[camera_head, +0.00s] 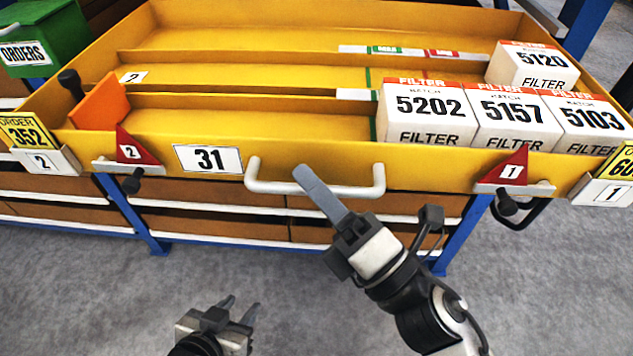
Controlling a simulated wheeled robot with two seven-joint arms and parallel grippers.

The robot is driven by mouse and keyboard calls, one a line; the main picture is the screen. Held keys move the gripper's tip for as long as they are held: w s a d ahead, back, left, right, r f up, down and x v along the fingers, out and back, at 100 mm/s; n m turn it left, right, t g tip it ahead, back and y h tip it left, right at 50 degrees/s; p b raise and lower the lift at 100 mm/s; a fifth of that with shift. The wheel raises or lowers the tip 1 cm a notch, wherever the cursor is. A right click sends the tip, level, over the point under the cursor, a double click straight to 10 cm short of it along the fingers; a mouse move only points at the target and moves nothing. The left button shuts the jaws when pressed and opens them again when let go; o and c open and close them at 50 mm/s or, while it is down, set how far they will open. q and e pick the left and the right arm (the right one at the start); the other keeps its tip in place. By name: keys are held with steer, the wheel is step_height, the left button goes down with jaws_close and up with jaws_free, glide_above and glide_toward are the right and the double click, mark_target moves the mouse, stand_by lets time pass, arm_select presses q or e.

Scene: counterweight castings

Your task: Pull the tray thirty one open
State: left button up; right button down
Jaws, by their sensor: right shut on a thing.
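The yellow tray (150,120) labelled 31 (209,159) extends out of its blue rack over the floor, with its interior exposed. A white bar handle (270,187) is fixed to its front wall. My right gripper (316,188) is shut on the handle near its middle; the lower finger is hard to make out behind the upper one. My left gripper (240,309) is open and empty, low in front of the rack and apart from the tray.
White filter boxes (428,112) stand in the tray's right part; its left part is mostly bare. Red flags (138,147) and black knobs (131,181) line the front. A green orders box (40,35) is at the left. The grey floor (90,290) in front is clear.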

arm_select(q)
steer(key=shift+w+r, duration=0.15)
steer(key=shift+w, duration=0.1)
arm_select(e)
steer(key=c, duration=1.7)
jaws_free()
arm_select(q)
steer(key=shift+a, duration=0.1)
arm_select(e)
steer(key=shift+f, duration=0.1)
